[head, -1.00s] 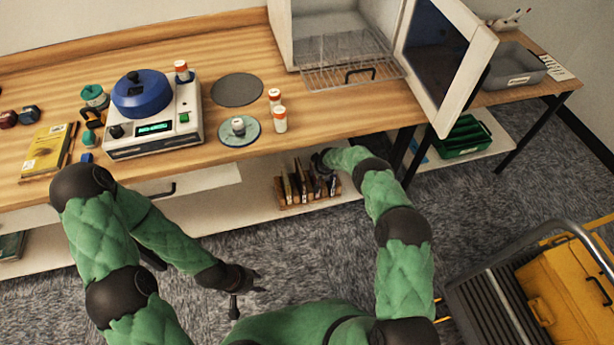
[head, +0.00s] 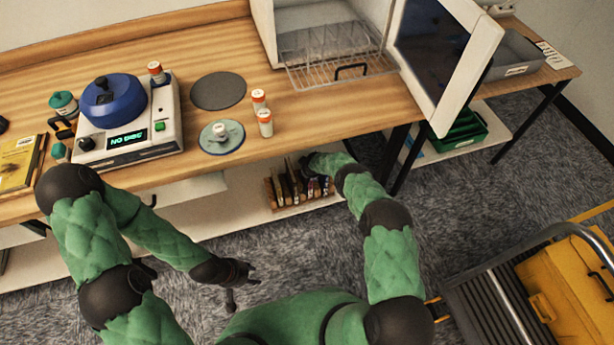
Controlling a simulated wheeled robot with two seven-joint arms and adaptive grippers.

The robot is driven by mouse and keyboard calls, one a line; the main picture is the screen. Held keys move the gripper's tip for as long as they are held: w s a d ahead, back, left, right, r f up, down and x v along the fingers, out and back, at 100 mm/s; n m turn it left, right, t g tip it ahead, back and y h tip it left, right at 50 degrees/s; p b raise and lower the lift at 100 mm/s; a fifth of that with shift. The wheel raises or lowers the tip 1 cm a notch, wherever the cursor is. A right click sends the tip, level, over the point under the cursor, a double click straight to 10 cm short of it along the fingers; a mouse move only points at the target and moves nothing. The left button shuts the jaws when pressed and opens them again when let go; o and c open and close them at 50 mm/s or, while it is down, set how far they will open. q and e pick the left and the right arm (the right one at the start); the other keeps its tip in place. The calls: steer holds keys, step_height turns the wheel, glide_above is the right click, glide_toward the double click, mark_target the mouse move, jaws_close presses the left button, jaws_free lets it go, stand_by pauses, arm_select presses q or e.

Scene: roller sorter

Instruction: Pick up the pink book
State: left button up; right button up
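I cannot make out a pink book in the head view. Several thin books (head: 291,185) stand upright in a small wooden rack (head: 300,203) on the low shelf under the bench, their colours hard to tell. My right gripper (head: 312,168) is at the right end of this row, by the book tops. Its fingers are small, dark and partly hidden, so I cannot tell whether it touches or holds a book. My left gripper (head: 243,284) hangs over the carpet in front of the bench, its fingers spread and empty.
A yellow book (head: 15,163) lies at the bench's left. A hotplate device with a blue pot (head: 112,102) and orange-capped bottles (head: 264,122) stand on the wooden bench (head: 320,110). An open-doored cabinet (head: 440,60) is behind right. A cart with a yellow case (head: 575,285) stands at lower right.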

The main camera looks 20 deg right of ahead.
steer(key=shift+w+f, duration=0.1)
steer(key=shift+f, duration=0.2)
jaws_close()
steer(key=shift+r, duration=0.1)
